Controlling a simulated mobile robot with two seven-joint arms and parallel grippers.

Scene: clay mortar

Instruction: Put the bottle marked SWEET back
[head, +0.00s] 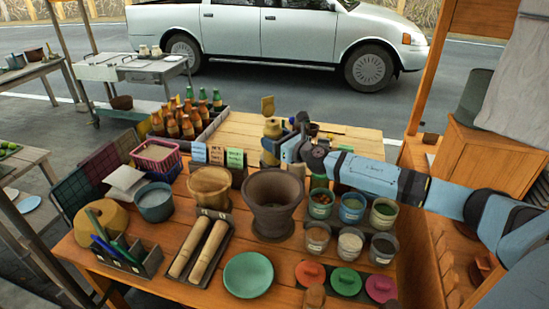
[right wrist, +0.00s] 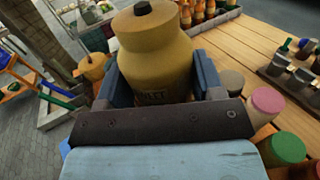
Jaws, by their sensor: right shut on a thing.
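The yellow bottle (right wrist: 155,45) with a dark cap is between the two fingers of my right gripper (right wrist: 160,82) in the right wrist view. Dark lettering on its front is partly hidden by the gripper; the part that shows fits SWEET. In the head view the bottle (head: 271,130) is behind the large brown mortar (head: 273,200), at the back of the stall table. My right gripper (head: 288,148) reaches it from the right and is shut on it. I cannot tell whether its base touches anything. My left gripper is not in view.
Small label cards (head: 216,155) stand left of the bottle. A crate of sauce bottles (head: 205,130) is at the back left. Several spice pots (head: 352,208) stand below my right arm.

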